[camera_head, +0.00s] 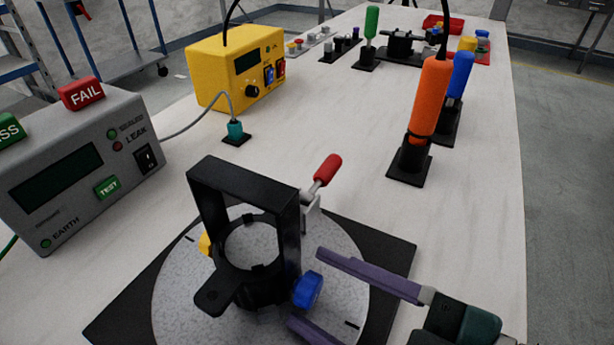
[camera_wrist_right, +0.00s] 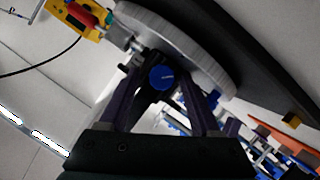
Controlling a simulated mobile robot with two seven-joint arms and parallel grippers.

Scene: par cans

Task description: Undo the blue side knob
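The blue side knob (camera_head: 308,290) sits on the right side of a black yoke bracket (camera_head: 245,175) that stands on a round grey disc (camera_head: 190,295). A yellow knob (camera_head: 205,243) shows on the bracket's opposite side. My right gripper (camera_head: 318,290) is open, with its two purple fingers on either side of the blue knob and apart from it. In the right wrist view the blue knob (camera_wrist_right: 161,78) lies between the open fingers, facing the camera. Whether the fingertips reach past the knob is hard to tell. My left gripper is not in view.
A red-handled clamp (camera_head: 326,170) stands behind the bracket. A grey tester (camera_head: 75,165) is at the left and a yellow box (camera_head: 237,68) behind it. An orange-handled tool (camera_head: 429,100) stands upright at the right.

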